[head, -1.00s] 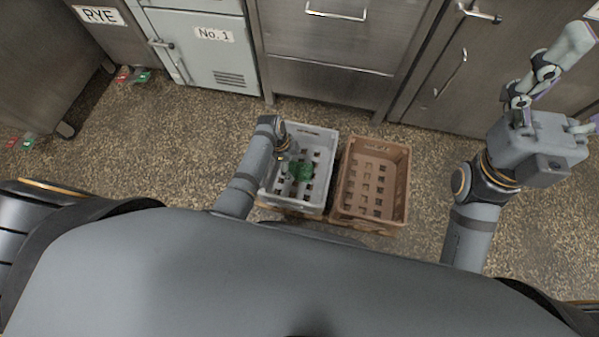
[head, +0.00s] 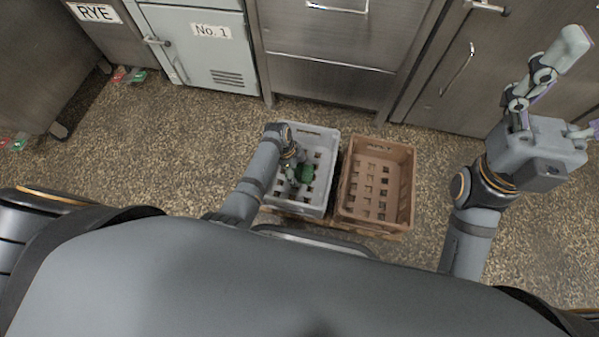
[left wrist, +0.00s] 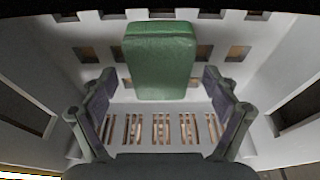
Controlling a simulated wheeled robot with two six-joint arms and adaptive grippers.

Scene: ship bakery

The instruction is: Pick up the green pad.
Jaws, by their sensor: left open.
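The green pad (left wrist: 160,62) is a thick block with rounded edges in the grey crate (head: 322,140). In the left wrist view it stands against the crate's slotted surface, between and just beyond my open fingers. In the head view the green pad (head: 305,173) is partly hidden by my left gripper (head: 293,181), which reaches down into the crate. In the left wrist view the left gripper (left wrist: 160,112) is open and empty, its two fingers spread wide. My right gripper (head: 548,85) is raised at the right, far from the crate, with its fingers apart.
A brown crate (head: 408,185) stands right of the grey one and looks empty. Steel cabinets (head: 330,70) and a pale door marked No. 1 (head: 200,45) line the back. Speckled floor is clear left of the crates. The grey crate's walls surround my left gripper.

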